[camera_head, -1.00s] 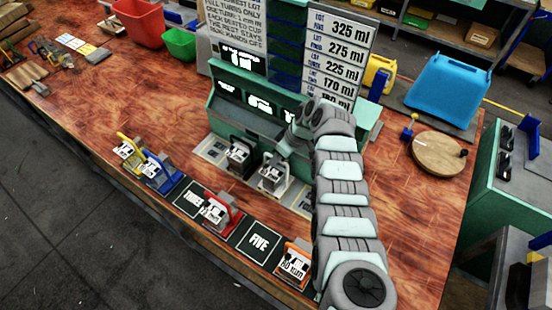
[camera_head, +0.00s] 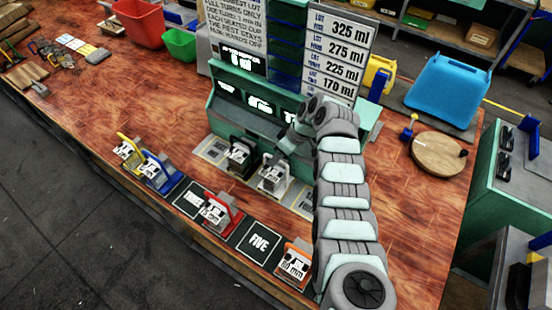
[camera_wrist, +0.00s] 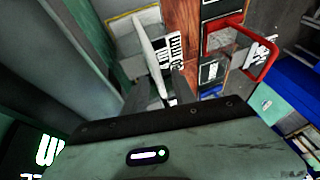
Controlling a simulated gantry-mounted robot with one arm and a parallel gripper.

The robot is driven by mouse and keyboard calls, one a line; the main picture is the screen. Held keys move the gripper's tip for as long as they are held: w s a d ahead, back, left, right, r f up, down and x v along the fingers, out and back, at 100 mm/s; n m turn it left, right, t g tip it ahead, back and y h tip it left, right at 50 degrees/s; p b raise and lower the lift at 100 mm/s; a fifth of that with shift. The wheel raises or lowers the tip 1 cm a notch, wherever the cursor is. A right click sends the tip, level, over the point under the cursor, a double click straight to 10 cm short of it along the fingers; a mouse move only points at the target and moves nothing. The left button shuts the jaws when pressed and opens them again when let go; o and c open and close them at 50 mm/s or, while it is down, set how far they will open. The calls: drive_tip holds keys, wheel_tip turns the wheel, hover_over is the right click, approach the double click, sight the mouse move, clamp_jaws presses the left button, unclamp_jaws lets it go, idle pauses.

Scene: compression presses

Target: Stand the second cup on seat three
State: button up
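A grey-white cup (camera_head: 272,178) with a printed label and an upright handle stands in the row before the green press (camera_head: 225,115). A dark cup (camera_head: 239,156) stands to its left. My gripper (camera_head: 284,148) is close above and behind the grey-white cup. In the wrist view, my gripper's fingers (camera_wrist: 162,90) stand apart on either side of the pale upright handle (camera_wrist: 149,48), with gaps showing. The seat pads show beside the cups, the left one (camera_head: 213,148) bare; their numbers are not readable. The cup's base is partly hidden in the wrist view.
Along the front edge stand yellow (camera_head: 126,150), blue (camera_head: 155,172), red (camera_head: 216,213) and orange (camera_head: 294,265) handled items. The black pads THREE (camera_head: 191,199) and FIVE (camera_head: 259,242) are bare. My arm covers the row's right end.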

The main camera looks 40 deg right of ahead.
drive_tip(key=v, duration=1)
drive_tip(key=shift+r+b, duration=0.2)
drive_tip(key=shift+b, duration=0.2)
drive_tip(key=shift+s, duration=0.15)
